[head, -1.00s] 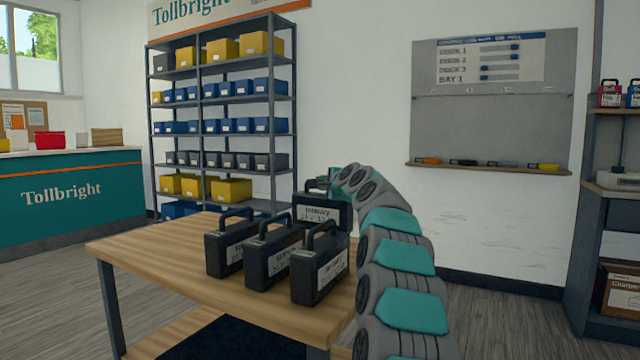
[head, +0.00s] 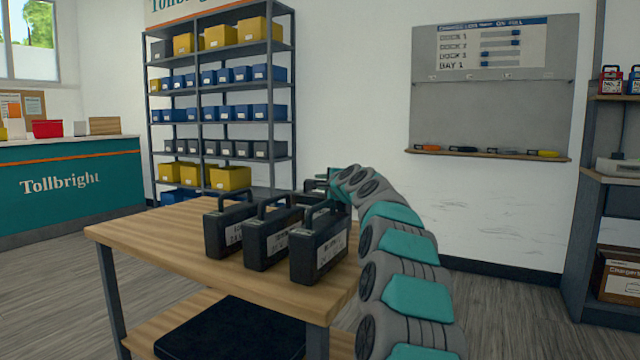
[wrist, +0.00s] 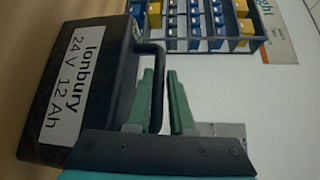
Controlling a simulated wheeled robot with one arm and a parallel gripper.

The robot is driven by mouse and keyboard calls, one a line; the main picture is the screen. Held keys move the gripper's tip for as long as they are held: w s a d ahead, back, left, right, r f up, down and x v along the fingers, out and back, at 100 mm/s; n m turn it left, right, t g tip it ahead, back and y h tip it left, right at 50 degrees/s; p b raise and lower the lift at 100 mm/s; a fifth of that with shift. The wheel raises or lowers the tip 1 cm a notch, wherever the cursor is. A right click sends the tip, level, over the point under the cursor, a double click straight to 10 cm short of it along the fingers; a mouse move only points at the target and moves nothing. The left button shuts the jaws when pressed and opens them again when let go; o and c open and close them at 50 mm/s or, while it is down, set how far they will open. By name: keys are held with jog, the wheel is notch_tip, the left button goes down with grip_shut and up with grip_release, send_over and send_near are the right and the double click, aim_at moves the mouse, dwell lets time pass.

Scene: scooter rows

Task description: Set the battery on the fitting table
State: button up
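A black battery (wrist: 75,88) labelled "Ionbury 24 V 12 Ah" fills the left of the wrist view. Its handle (wrist: 159,90) runs between the two green fingers of my gripper (wrist: 162,95), which close in on both sides of it. In the head view this battery is mostly hidden behind three others and my arm. The wooden table (head: 170,240) carries those three black batteries in a row: left (head: 228,230), middle (head: 270,240) and right (head: 318,250). The held battery is at or very near the wooden surface; contact is hard to confirm.
A rack of bins (head: 235,115) stands behind the table. A teal counter (head: 60,190) is at left, a shelf unit (head: 600,200) at right. A dark mat (head: 235,330) lies on the table's lower shelf. The table's left part is bare.

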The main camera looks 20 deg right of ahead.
jog(key=o, duration=0.4)
jog(key=shift+r, duration=0.1)
jog(key=s+r, duration=0.1)
jog(key=s, duration=1.1)
jog(key=shift+r, duration=0.15)
jog(key=shift+a, duration=0.1)
